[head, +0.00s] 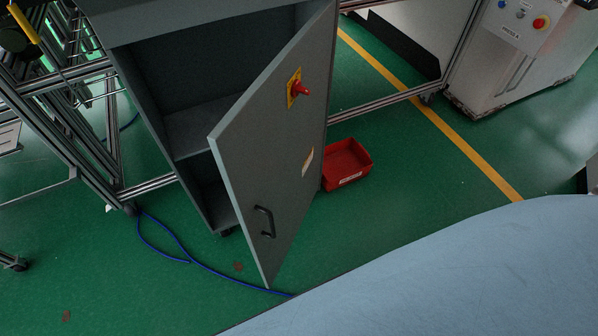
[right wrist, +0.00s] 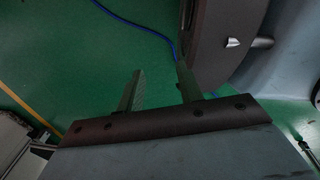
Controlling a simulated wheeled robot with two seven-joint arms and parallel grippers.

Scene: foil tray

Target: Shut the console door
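The grey console door (head: 270,140) stands wide open in the head view, hinged at the cabinet's right side and swung out toward me. It carries a black handle (head: 265,221) low near its free edge, a red knob on a yellow plate (head: 295,88) and a small pale label. The console cabinet (head: 180,90) shows its dark inside with a shelf. In the right wrist view, my right gripper (right wrist: 157,82) has its two fingers apart with nothing between them, above the green floor. Neither gripper shows in the head view, and my left gripper is in no view.
A red bin (head: 346,165) sits on the floor right of the door. A blue cable (head: 190,260) runs along the floor below the cabinet. Aluminium frames (head: 60,140) stand at the left. A grey machine (head: 520,50) stands at the upper right. Green floor (head: 400,160) is clear between.

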